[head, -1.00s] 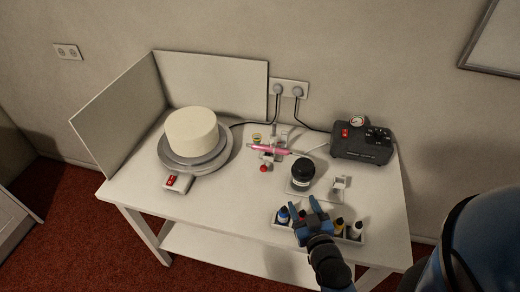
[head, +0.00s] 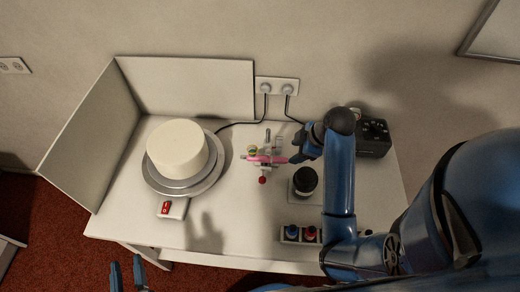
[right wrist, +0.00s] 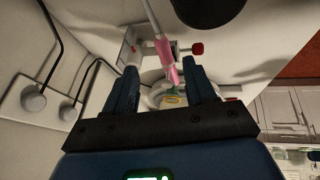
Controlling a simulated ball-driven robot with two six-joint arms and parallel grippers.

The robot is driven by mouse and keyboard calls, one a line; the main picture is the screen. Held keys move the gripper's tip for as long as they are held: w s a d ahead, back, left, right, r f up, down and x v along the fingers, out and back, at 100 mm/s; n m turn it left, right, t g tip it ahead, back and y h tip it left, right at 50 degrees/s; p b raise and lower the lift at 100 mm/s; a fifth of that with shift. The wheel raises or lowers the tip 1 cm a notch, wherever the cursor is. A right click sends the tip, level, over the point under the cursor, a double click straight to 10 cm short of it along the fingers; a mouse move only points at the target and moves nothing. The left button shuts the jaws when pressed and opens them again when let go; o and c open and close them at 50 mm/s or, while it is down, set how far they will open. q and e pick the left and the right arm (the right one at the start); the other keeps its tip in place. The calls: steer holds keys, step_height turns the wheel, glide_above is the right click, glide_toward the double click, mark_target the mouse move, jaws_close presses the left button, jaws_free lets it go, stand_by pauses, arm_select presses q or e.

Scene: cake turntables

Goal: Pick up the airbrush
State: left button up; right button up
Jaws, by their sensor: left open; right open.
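The pink airbrush (head: 266,159) lies roughly level in its small stand with a red knob (head: 262,180), in the middle of the table. My right gripper (head: 300,148) is open just right of the airbrush's right end. In the right wrist view the pink airbrush body (right wrist: 166,60) shows between the spread fingers of my right gripper (right wrist: 160,70); I cannot tell whether either finger touches it. My left gripper (head: 127,272) is open and empty at the bottom left, in front of the table.
A white cake (head: 178,147) stands on a turntable (head: 155,181) at left, with a red switch (head: 166,208). A dark jar (head: 305,181) stands close to my right arm. A bottle rack (head: 287,238) and a dark compressor (head: 372,146) are partly hidden by that arm.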

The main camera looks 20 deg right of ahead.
mark_target(283, 159)
steer(key=shift+n+g, duration=0.3)
steer(key=shift+n, duration=0.1)
steer(key=x, duration=0.5)
steer(key=shift+s+a, duration=0.1)
steer(key=shift+a, duration=0.05)
steer(key=x, duration=0.1)
steer(key=p+x, duration=0.1)
steer(key=x, duration=0.2)
steer(key=shift+w+a+r+p, duration=0.2)
steer(key=shift+w+a+p, duration=0.05)
steer(key=shift+w+p, duration=0.05)
steer(key=shift+w+a+f, duration=0.15)
steer(key=shift+w+f, duration=0.05)
steer(key=shift+f, duration=0.4)
jaws_close()
